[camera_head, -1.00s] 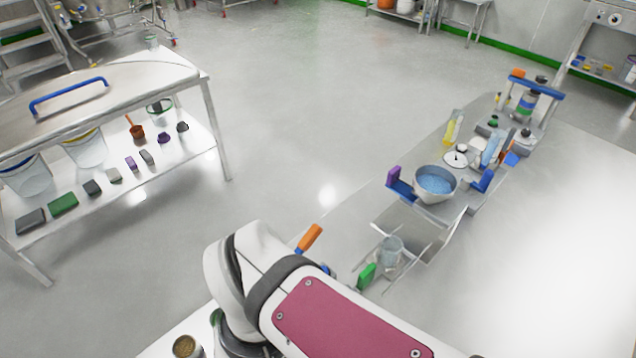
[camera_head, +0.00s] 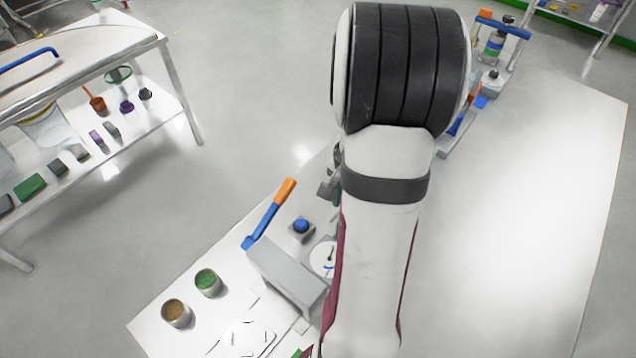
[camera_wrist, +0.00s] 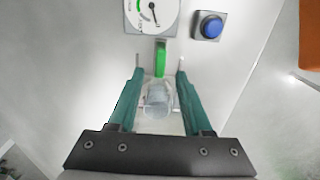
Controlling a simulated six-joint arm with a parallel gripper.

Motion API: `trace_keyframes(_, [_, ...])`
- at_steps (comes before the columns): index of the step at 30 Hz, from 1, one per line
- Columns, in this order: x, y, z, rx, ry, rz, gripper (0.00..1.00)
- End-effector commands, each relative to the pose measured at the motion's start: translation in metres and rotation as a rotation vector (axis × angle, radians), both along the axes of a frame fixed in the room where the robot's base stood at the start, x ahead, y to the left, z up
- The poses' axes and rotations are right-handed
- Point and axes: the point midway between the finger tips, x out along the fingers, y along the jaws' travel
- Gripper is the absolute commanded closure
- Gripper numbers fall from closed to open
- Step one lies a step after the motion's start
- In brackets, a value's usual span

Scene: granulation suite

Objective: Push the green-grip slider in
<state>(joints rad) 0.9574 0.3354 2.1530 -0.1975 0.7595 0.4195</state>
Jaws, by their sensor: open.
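The slider's green grip (camera_wrist: 161,58) shows in the wrist view as an upright green bar, above centre and below a white dial. My gripper (camera_wrist: 160,74) is open, with its two teal fingers spread to either side of the line below the grip. The fingertips appear just short of the grip, and I cannot tell their depth gap from it. A clear cup (camera_wrist: 157,101) shows between the fingers, on a pale plate. In the head view my arm hides the slider, the cup and most of the gripper.
A blue button (camera_wrist: 209,26) sits right of the dial (camera_wrist: 152,13); the button also shows in the head view (camera_head: 301,225). An orange-tipped blue lever (camera_head: 270,213), a grey block (camera_head: 286,278), a green-filled cup (camera_head: 208,282) and a brown-filled cup (camera_head: 176,313) are nearby.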

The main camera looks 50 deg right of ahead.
Motion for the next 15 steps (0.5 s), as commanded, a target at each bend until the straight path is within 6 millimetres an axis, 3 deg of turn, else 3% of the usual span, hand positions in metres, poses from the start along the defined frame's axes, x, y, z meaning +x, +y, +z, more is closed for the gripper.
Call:
trace_keyframes(3, [-0.001, 0.001, -0.029, 0.004, 0.003, 0.001, 0.5])
trace_keyframes(6, [0.0, 0.001, -0.045, 0.002, 0.002, 0.002, 0.5])
trace_keyframes(15, [0.0, 0.001, -0.058, -0.001, 0.0, 0.002, 0.5])
